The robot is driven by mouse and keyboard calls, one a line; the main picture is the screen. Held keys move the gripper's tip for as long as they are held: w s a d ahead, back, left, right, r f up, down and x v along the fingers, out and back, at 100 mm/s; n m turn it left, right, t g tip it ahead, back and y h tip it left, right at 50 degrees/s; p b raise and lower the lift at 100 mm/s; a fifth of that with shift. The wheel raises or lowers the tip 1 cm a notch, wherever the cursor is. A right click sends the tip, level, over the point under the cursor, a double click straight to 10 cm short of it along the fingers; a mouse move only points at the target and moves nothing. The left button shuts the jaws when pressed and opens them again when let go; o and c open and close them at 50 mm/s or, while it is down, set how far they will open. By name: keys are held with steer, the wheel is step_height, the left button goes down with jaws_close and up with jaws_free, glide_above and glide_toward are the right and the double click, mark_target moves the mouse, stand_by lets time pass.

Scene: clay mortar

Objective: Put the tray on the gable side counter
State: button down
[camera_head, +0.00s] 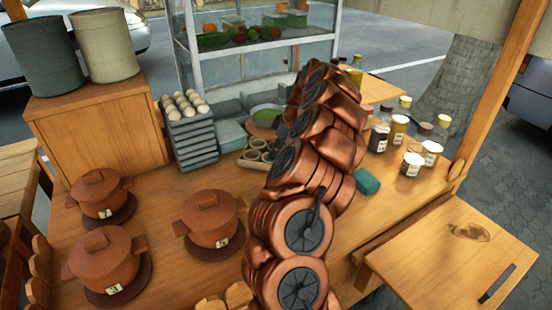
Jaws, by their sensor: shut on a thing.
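My copper-coloured arm rises through the middle of the view and reaches away over the cart's counter. My gripper is hidden behind the arm, so its jaws and anything in them do not show. I cannot tell for sure which thing is the task's tray. A stack of grey egg trays (194,145) with white eggs on top stands at the back left. A flat wooden board (381,89) shows partly behind the arm; I cannot tell whether it is a tray or a counter. A wooden side counter (430,266) juts out at the lower right, mostly bare; I cannot tell whether it is the gable one.
Several lidded clay pots (211,218) stand on the main counter (165,183) at left. Jars and bottles (399,130) stand right of the arm, near a green block (367,182). A glass case (262,65) and wooden post (500,75) bound the space.

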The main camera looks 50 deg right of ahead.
step_height(320, 180, down, 3)
steer(key=shift+a+f+p, duration=0.1)
steer(key=shift+p, duration=0.3)
steer(key=shift+f, duration=0.4)
steer(key=shift+f+b, duration=0.2)
steer(key=shift+b, duration=0.1)
steer(key=c, duration=1.1)
jaws_free()
steer(key=shift+r, duration=0.1)
steer(key=shift+r+p, duration=0.2)
steer(key=shift+p, duration=0.15)
steer(key=b+v, duration=0.2)
steer(key=v, duration=1)
steer(key=shift+f+b, duration=0.1)
steer(key=shift+b, duration=0.3)
